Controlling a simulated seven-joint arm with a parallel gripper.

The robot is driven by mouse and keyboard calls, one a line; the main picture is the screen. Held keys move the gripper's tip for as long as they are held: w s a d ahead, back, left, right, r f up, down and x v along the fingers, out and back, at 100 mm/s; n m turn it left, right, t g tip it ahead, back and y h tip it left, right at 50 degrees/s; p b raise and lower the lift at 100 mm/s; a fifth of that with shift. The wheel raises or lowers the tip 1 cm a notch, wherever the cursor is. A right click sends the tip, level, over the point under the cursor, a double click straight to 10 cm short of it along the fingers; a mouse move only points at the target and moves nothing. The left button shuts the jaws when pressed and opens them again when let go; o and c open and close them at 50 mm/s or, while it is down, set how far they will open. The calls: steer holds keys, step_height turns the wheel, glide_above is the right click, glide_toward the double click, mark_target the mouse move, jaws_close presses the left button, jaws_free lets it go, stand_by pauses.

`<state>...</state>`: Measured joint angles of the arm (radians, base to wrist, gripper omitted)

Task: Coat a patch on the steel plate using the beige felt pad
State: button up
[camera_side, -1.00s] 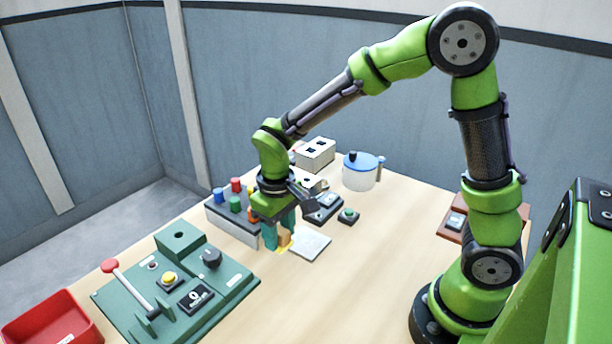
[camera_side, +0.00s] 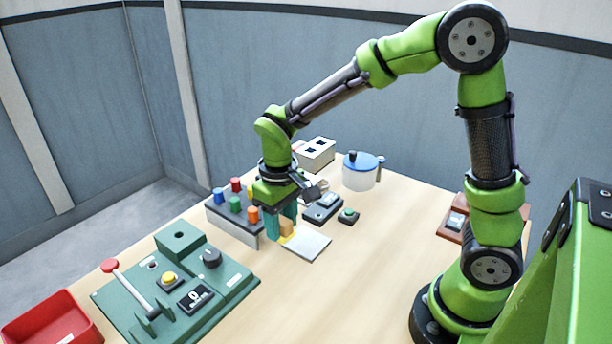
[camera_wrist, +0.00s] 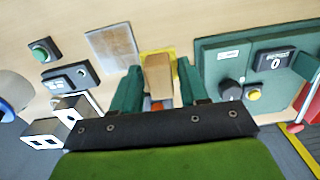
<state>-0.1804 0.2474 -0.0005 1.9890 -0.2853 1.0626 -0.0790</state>
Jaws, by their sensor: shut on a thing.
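My gripper (camera_side: 282,226) is shut on the beige felt pad (camera_side: 287,229), a small tan block between its two teal fingers. In the wrist view, the pad (camera_wrist: 158,75) sits between the fingertips (camera_wrist: 159,66), over a yellow-marked area of the table. The steel plate (camera_side: 307,247) lies flat just to the right of the pad in the side view. In the wrist view the plate (camera_wrist: 98,45) is to the left of the pad, apart from it, with a brownish tint over part of its surface. The pad's underside is hidden.
A green panel (camera_side: 232,282) with a lever, knob and buttons stands to the left. A switch box (camera_side: 322,207), a green button (camera_side: 348,215) and a blue-lidded pot (camera_side: 360,175) lie beyond the plate. The table's right front is clear.

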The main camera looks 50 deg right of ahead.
steer(key=w+d, duration=0.2)
steer(key=d, duration=1.1)
steer(key=shift+w+a+f, duration=0.1)
steer(key=shift+f, duration=1.75)
steer(key=shift+w+a+f, duration=0.1)
steer(key=shift+f, duration=1.75)
steer(key=shift+a+f, duration=0.35)
steer(key=shift+f, duration=0.25)
steer(key=shift+a, duration=1.5)
steer(key=shift+d, duration=2)
step_height(320, 180, up, 8)
steer(key=shift+a, duration=0.2)
